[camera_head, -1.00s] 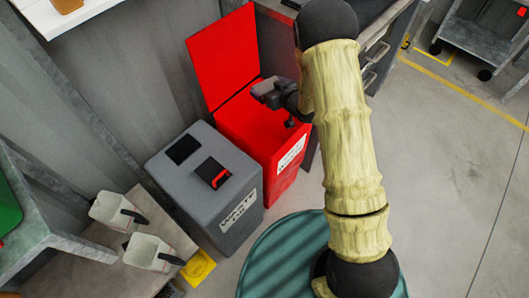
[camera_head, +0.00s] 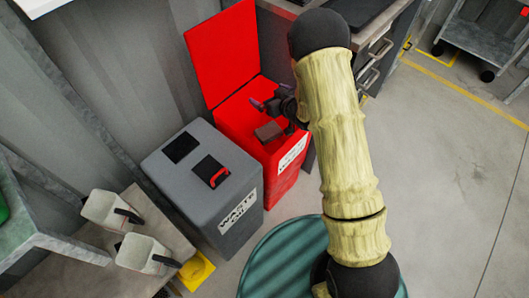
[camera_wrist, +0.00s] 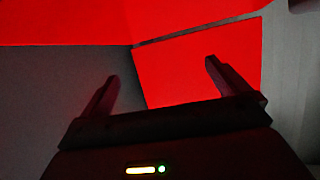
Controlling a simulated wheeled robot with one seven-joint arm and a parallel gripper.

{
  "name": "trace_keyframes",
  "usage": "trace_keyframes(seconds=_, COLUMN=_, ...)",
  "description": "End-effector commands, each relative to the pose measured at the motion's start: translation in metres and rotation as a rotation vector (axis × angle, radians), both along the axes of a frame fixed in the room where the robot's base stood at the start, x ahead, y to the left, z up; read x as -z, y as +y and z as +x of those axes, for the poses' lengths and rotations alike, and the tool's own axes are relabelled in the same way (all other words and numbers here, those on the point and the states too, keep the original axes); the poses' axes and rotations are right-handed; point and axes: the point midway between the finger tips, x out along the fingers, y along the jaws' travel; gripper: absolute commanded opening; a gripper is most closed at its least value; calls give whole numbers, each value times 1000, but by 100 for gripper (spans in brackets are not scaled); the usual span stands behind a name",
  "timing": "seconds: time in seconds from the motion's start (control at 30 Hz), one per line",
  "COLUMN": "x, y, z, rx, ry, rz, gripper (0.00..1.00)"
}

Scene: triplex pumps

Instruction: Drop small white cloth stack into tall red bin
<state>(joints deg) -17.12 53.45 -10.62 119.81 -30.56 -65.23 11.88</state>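The tall red bin (camera_head: 236,118) stands with its lid (camera_head: 222,55) raised against the wall. My gripper (camera_head: 272,108) is above the bin's opening, its fingers spread, with nothing between them in the wrist view (camera_wrist: 160,75). A small grey-brown folded piece, apparently the cloth stack (camera_head: 268,131), shows below the gripper within the bin's opening, apart from the fingers. I cannot tell whether it is falling or resting. It is not seen in the wrist view, where red surfaces of the bin (camera_wrist: 205,65) fill much of the picture.
A grey waste bin (camera_head: 185,180) with a closed lid stands left of the red bin. A workbench with drawers (camera_head: 375,60) is behind at the right. Open floor (camera_head: 450,170) is at the right.

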Motion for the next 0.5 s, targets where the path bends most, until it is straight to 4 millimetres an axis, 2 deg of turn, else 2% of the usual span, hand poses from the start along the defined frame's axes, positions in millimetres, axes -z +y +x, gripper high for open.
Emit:
trace_keyframes(seconds=0.27, x=-6, y=-10, z=-10, rx=5, ry=2, rz=0, gripper=100)
trace_keyframes(seconds=0.5, x=-23, y=-32, z=-42, rx=4, ry=3, rz=0, gripper=100)
